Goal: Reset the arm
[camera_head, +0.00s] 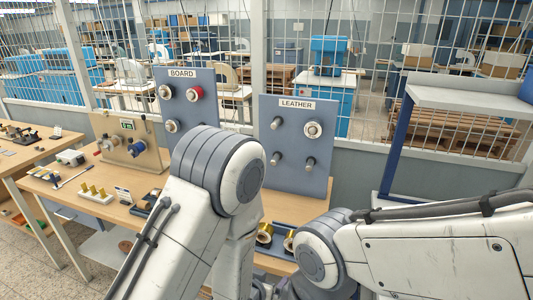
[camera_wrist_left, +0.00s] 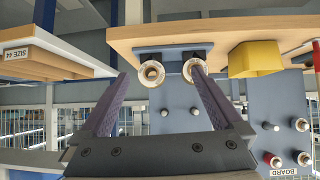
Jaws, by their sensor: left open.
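My left arm comes in from the left in the head view, and its links hide most of its gripper there. In the left wrist view, which is upside down, my left gripper (camera_wrist_left: 160,76) is open with two dark fingers apart. A foil roll (camera_wrist_left: 151,73) shows between the fingers, and a second roll (camera_wrist_left: 194,70) is beside the right finger, partly covered by it. I cannot tell how far off they are. In the head view two gold rolls (camera_head: 264,234) (camera_head: 289,240) sit in a blue tray on the table. My right gripper is out of view.
The BOARD panel (camera_head: 181,90) holds several rolls, one red. A wooden table (camera_head: 120,214) bears small tools, and a grey shelf (camera_head: 470,100) stands at right.

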